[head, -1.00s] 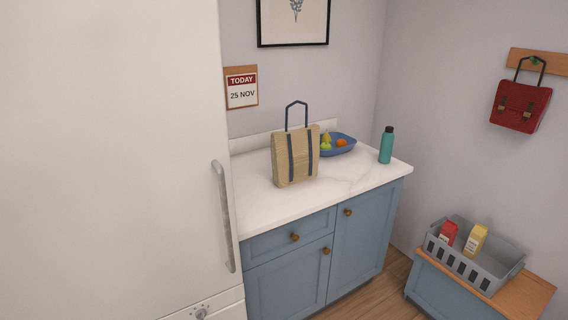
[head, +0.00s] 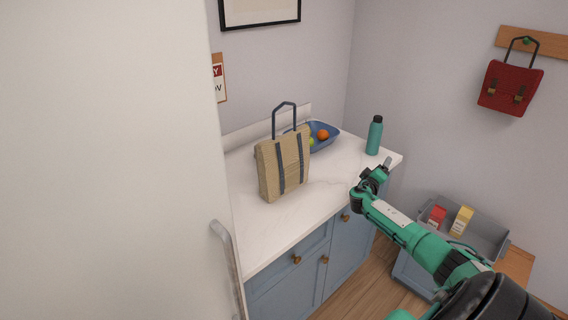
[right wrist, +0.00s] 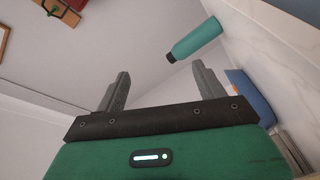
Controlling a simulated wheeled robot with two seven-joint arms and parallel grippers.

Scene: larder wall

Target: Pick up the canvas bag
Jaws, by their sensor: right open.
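The canvas bag (head: 283,168) stands upright on the white marble counter in the head view. It is tan with dark blue straps and a raised blue handle loop (head: 284,118). My right gripper (head: 380,170) is in the head view over the counter's right front edge, to the right of the bag and apart from it. In the right wrist view my right gripper (right wrist: 160,85) has its two fingers spread wide, with nothing held between them. The bag is not clearly visible in the wrist view. My left gripper is not in view.
A teal bottle (head: 374,135) stands at the counter's right, close behind my right gripper. A blue fruit bowl (head: 325,140) sits behind the bag. A fridge (head: 110,160) blocks the left. A grey crate (head: 487,235) with cartons and a hanging red satchel (head: 510,87) are at right.

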